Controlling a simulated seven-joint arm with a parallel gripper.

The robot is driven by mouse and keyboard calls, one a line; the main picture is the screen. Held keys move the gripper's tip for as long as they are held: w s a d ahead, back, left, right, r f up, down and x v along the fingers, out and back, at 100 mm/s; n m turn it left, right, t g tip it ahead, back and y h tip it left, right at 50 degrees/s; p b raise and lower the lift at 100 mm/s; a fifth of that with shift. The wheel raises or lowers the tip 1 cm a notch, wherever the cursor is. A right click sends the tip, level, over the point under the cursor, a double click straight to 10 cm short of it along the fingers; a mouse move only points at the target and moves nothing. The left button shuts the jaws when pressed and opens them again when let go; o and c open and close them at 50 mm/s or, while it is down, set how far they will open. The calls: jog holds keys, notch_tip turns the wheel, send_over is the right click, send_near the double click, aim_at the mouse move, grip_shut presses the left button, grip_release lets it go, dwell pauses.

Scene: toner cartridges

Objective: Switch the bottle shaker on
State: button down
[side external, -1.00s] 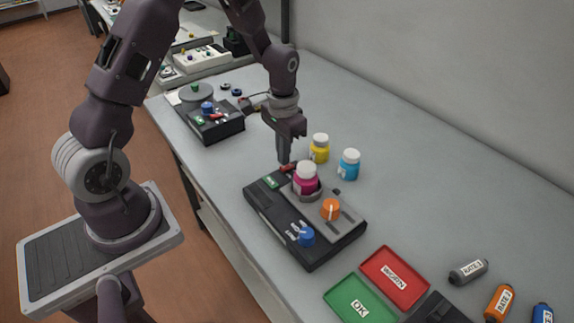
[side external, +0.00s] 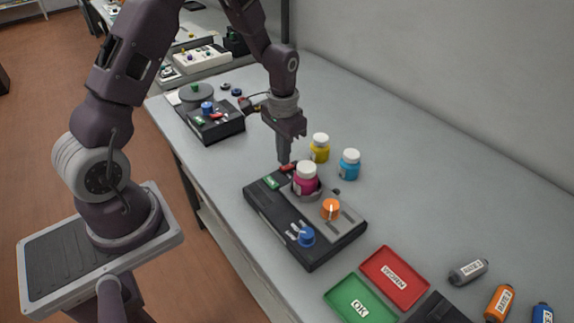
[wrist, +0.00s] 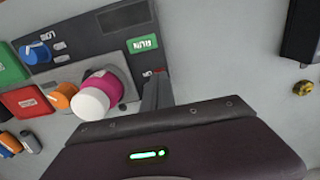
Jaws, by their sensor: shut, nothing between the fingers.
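The bottle shaker (side external: 322,250) is a black box with a grey panel on the bench, and it also shows in the wrist view (wrist: 85,35). A magenta bottle with a white cap (side external: 306,180) stands in its holder. A blue knob (side external: 306,237), an orange knob (side external: 331,209) and a green label (side external: 271,183) are on its top. A red switch (side external: 288,167) lies at its far end, partly hidden by my fingers. My gripper (side external: 284,160) is shut and empty, pointing down right at the red switch. Contact and the switch's position cannot be told.
Yellow (side external: 319,149) and blue (side external: 349,164) bottles stand close behind the shaker. Another black device (side external: 215,127) is at the back left. Red (side external: 394,277) and green (side external: 360,301) trays and several small bottles lie at the front right.

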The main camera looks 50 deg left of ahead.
jog(key=shift+f, duration=0.9)
dwell(0.4)
jog(key=shift+r, duration=3.5)
jog(key=shift+r, duration=0.1)
jog(key=s+d+r+t, duration=0.25)
jog(key=s+r, duration=0.25)
jog(key=r, duration=0.3)
jog(key=s+d+r+t, duration=0.1)
jog(key=s+d+r, duration=0.2)
jog(key=s+r, duration=0.35)
jog(key=s+d+r+t, duration=0.2)
jog(key=s+d+r, duration=0.1)
jog(key=s, duration=0.7)
jog(key=shift+v, duration=0.8)
jog(key=shift+w+r, duration=0.1)
